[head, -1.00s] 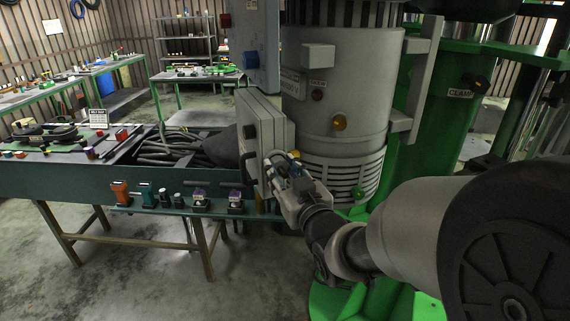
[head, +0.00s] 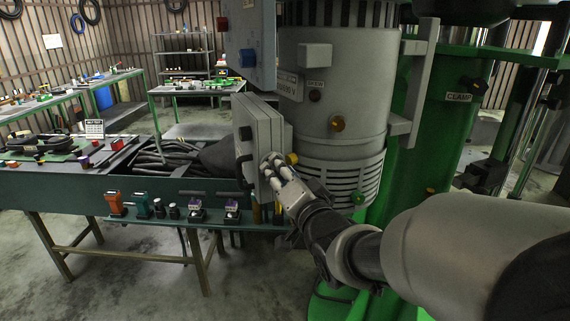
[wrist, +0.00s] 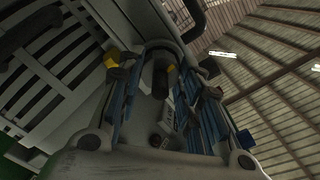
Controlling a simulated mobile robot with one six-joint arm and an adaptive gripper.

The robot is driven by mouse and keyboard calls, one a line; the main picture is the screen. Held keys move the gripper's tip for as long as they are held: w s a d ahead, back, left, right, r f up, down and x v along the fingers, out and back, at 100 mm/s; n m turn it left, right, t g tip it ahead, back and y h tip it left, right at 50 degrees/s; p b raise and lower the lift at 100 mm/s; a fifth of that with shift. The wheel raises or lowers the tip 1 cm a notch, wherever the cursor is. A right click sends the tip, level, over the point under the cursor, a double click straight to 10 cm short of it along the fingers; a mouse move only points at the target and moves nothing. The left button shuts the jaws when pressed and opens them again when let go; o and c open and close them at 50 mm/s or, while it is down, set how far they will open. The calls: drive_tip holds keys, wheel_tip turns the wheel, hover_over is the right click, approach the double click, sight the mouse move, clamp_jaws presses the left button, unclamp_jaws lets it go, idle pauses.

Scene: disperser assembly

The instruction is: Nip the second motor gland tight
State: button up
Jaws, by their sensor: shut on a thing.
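The grey motor (head: 335,105) stands upright on the green machine, with a grey terminal box (head: 257,140) on its left side. My gripper (head: 272,167) is at the lower right side of this box. In the wrist view my gripper (wrist: 160,85) has its two fingers on either side of a dark gland (wrist: 160,74) under the box, and is shut on it. A second yellow-marked fitting (wrist: 110,60) is to the left, just outside the left finger. The fingers partly hide the contact, and the gland's thread cannot be seen.
A green bench (head: 80,190) with black cables (head: 160,160) stands left of the motor. Its front ledge carries several small fittings. A blue-grey box (head: 250,45) hangs above the terminal box. The floor (head: 130,285) in front of the bench is clear.

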drive_tip(key=m, duration=0.6)
drive_tip(key=shift+r, duration=0.1)
drive_tip(key=m, duration=0.5)
drive_tip(key=shift+m+p, duration=0.3)
drive_tip(key=shift+m, duration=0.1)
drive_tip(key=o, duration=1.1)
drive_tip(key=shift+c, duration=0.2)
drive_tip(key=v, duration=0.7)
drive_tip(key=shift+s, duration=0.2)
